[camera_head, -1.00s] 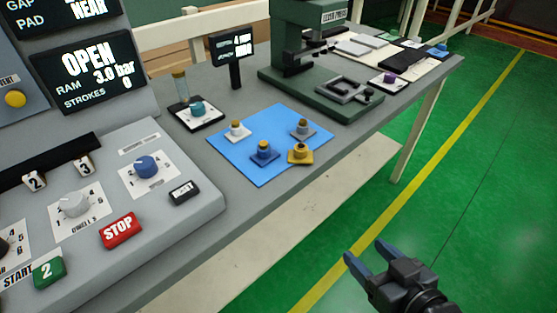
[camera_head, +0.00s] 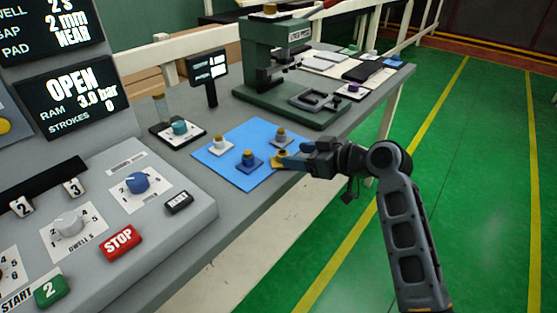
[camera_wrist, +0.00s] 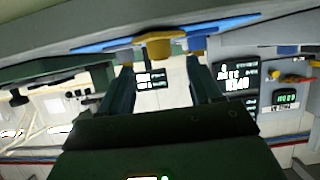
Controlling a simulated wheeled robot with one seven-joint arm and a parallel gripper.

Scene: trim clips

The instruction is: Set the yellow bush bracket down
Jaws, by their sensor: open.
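The yellow bush bracket (camera_head: 279,161) sits on the blue mat (camera_head: 226,173) at its right corner, partly hidden behind my gripper's fingers. My gripper (camera_head: 286,156) is open and reaches in from the right, with its fingertips at the bracket. In the upside-down wrist view, the bracket (camera_wrist: 158,46) lies just beyond the fingertips and lines up with the gap between the two fingers (camera_wrist: 162,72). Nothing shows between the fingers. I cannot tell whether a finger touches the bracket.
A blue bracket (camera_head: 248,159), a grey bracket (camera_head: 280,138) and a white bracket (camera_head: 218,143) stand close by on the mat. The green press (camera_head: 290,75) is behind. The control panel (camera_head: 100,210) fills the left. Open floor lies right of the bench.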

